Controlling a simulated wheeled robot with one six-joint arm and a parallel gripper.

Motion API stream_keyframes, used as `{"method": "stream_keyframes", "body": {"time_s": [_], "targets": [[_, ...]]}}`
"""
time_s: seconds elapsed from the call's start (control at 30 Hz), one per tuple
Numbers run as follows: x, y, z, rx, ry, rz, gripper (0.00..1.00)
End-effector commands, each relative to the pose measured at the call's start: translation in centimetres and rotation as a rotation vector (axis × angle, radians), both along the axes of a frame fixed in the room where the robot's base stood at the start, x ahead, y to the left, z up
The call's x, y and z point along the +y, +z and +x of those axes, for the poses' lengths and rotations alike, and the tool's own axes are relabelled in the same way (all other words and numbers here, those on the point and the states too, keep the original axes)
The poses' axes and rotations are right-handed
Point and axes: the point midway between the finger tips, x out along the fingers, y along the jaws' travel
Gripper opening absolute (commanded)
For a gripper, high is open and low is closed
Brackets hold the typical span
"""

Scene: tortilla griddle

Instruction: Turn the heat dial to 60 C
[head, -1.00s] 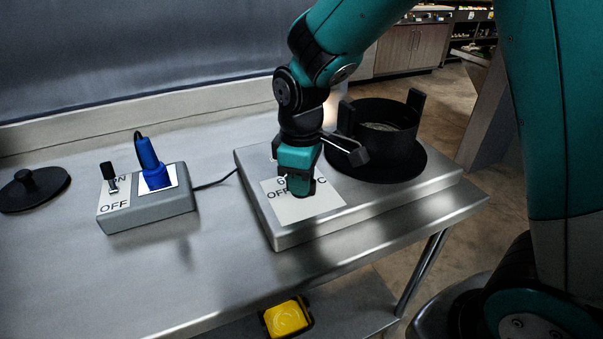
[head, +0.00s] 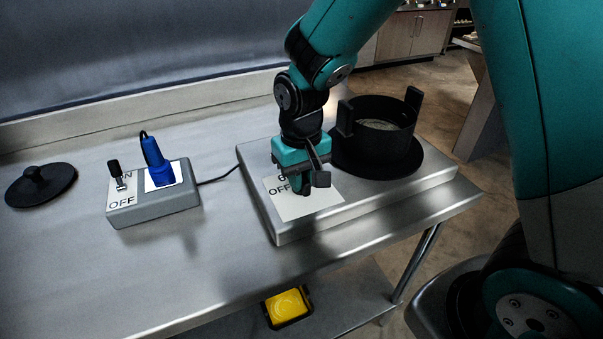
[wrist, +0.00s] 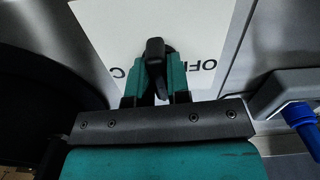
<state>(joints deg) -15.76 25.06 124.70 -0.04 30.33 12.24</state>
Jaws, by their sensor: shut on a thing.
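The heat dial (wrist: 155,50) is a black knob with a raised bar, on a white label plate (head: 312,206) on top of the steel griddle base (head: 350,217). My gripper (wrist: 157,85) points down over the plate. Its two teal fingers stand on either side of the dial's bar and are shut on it. In the head view my gripper (head: 297,185) covers the dial and part of the print. "OFF" is readable on the plate; the temperature marks are mostly hidden, so the dial's setting cannot be read.
A black pot (head: 380,128) with two upright handles sits on the round burner just right of my gripper. A grey switch box (head: 155,208) with a blue plug (head: 157,163) stands to the left. A black lid (head: 40,187) lies far left. A yellow item (head: 287,306) is below the table.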

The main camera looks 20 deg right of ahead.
Motion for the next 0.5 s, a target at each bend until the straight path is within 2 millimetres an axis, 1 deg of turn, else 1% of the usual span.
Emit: {"method": "stream_keyframes", "body": {"time_s": [0.2,0.5], "targets": [[-0.04,0.17,0.22,-0.008,-0.053,0.000,0.00],[-0.04,0.16,0.25,-0.009,-0.065,0.000,0.00]]}}
